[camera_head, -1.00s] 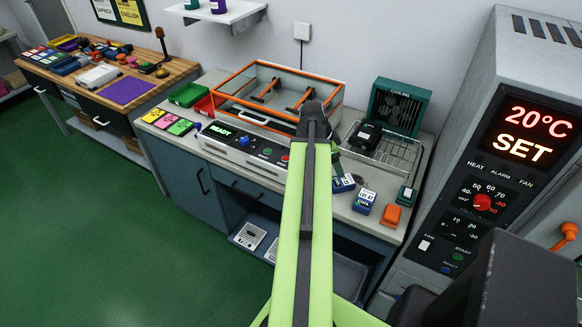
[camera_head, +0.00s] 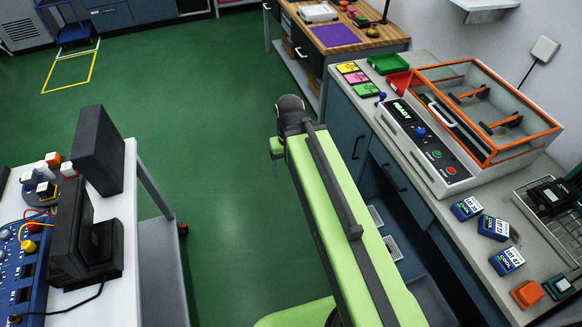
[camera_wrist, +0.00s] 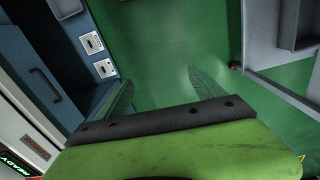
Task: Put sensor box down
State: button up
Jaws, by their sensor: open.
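My gripper (camera_wrist: 162,88) shows in the wrist view with its two fingers apart and nothing between them; green floor lies beyond. In the head view my arm reaches out over the aisle, and only a small green part of the gripper (camera_head: 277,148) shows past the arm's dark end. A black box (camera_head: 556,192) sits on the wire cooling rack (camera_head: 545,222) at the right edge of the head view; I cannot tell whether it is the sensor box. Several small blue labelled boxes (camera_head: 494,228) stand on the bench in front of the rack.
The orange-framed READY machine (camera_head: 450,165) stands on the right bench (camera_head: 480,270), near an orange block (camera_head: 526,294). A white table (camera_head: 115,210) with a black device (camera_head: 85,235) stands at left. Green floor (camera_head: 210,130) between them is clear.

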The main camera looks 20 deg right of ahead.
jog(key=shift+o, duration=0.4)
jog(key=shift+a, duration=0.35)
jog(key=shift+d, duration=0.1)
